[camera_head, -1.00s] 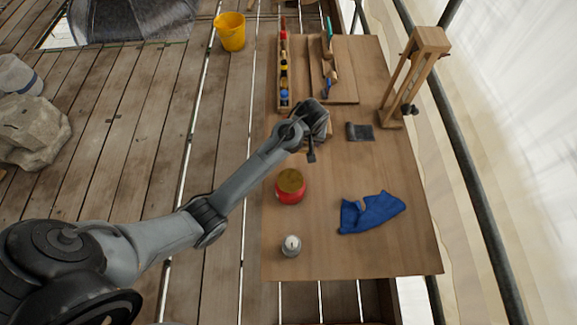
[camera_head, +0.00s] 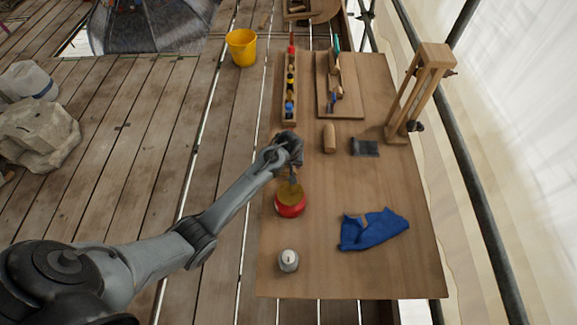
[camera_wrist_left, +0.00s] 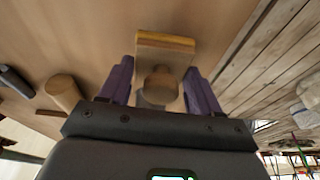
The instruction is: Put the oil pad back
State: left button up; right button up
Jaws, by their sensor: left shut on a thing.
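My left gripper (camera_wrist_left: 160,85) is shut on the oil pad (camera_wrist_left: 165,42), a wooden block with a yellowish edge. Its round knob sits between the purple fingers in the left wrist view. In the head view my left gripper (camera_head: 292,178) is at the far side of the red tin (camera_head: 290,207), above the table near its left edge. The held pad cannot be made out clearly there. The tin has a yellow-brown top, partly covered by the fingers. My right gripper is not in view.
A blue cloth (camera_head: 374,229) and a small pale-topped jar (camera_head: 288,260) are nearer. A tool rack (camera_head: 290,95) and a wooden stand (camera_head: 420,90) stand farther back. The table's middle is clear.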

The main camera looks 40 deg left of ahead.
pick_arm(q)
jog(key=shift+f, duration=1.05)
jog(key=o, duration=1)
jog(key=shift+f, duration=0.15)
jog(key=shift+d+r, duration=0.1)
jog(key=shift+r, duration=0.3)
jog(key=p+v, duration=0.1)
jog(key=v, duration=1)
jog(key=shift+s+r, duration=0.15)
jog(key=shift+r, duration=0.1)
